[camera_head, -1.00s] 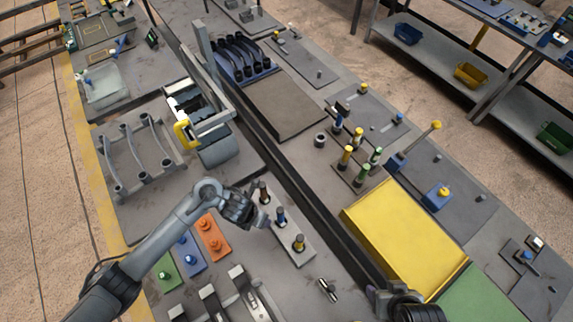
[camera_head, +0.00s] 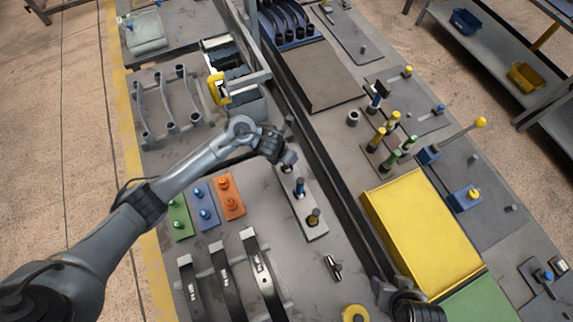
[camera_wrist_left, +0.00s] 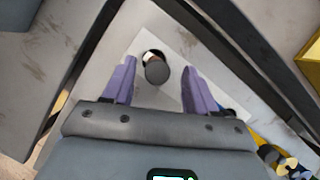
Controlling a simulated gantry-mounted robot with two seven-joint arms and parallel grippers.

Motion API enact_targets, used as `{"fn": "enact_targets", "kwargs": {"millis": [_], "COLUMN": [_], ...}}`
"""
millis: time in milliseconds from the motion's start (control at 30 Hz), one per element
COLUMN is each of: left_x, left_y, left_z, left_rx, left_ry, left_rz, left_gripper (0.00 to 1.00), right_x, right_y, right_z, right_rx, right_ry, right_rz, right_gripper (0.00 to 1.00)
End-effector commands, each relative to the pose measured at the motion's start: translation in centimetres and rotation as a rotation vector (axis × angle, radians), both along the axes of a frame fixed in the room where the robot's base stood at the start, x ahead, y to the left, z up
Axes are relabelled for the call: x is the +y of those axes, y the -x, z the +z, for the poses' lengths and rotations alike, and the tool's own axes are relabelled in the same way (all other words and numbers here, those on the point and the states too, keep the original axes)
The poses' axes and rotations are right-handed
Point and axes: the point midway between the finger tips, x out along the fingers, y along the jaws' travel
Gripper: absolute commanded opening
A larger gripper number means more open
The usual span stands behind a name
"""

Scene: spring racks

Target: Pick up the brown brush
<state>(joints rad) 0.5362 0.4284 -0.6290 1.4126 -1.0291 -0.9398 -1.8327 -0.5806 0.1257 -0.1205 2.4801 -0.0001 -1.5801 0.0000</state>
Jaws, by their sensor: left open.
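A pale rectangular plate (camera_head: 318,233) holds a row of upright brushes. My left gripper (camera_head: 290,157) is over its far end and mostly hides the brush there. In the left wrist view, my left gripper (camera_wrist_left: 158,85) is open, with purple fingers on either side of that brush. It shows as a dark round top with some brown, the brown brush (camera_wrist_left: 155,70). I cannot tell how far down the fingers reach. A blue-banded brush (camera_head: 299,188) and a yellow-banded brush (camera_head: 314,217) stand nearer on the plate. My right gripper (camera_head: 388,291) is partly seen at the bottom.
Orange (camera_head: 229,197), blue (camera_head: 203,207) and green (camera_head: 180,220) plates with knobs lie left of the brush plate. Curved springs (camera_head: 225,280) lie in front. A dark raised rail runs along the right side, with a yellow box (camera_head: 420,230) beyond.

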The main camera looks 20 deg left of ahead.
Motion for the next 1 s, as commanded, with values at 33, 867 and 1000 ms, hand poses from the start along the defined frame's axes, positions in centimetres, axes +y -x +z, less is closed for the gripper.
{"fn": "enact_targets", "kwargs": {"millis": [33,867,1000], "left_x": [0.0,-0.1,0.0], "left_y": [0.0,-1.5,-1.5], "left_z": [-0.6,-4.5,-4.4], "left_rx": [0.003,0.0,0.0], "left_ry": [0.001,0.0,0.0], "left_rz": [0.002,0.0,0.0], "left_gripper": [0.57,0.29,0.08], "right_x": [0.0,0.2,0.2], "right_y": [0.0,-0.1,-0.1], "right_z": [0.1,0.2,0.2], "right_rx": [0.0,-0.001,-0.001], "right_ry": [0.0,-0.009,-0.008], "right_rz": [0.0,-0.007,-0.006], "right_gripper": [0.58,0.58,0.58]}}
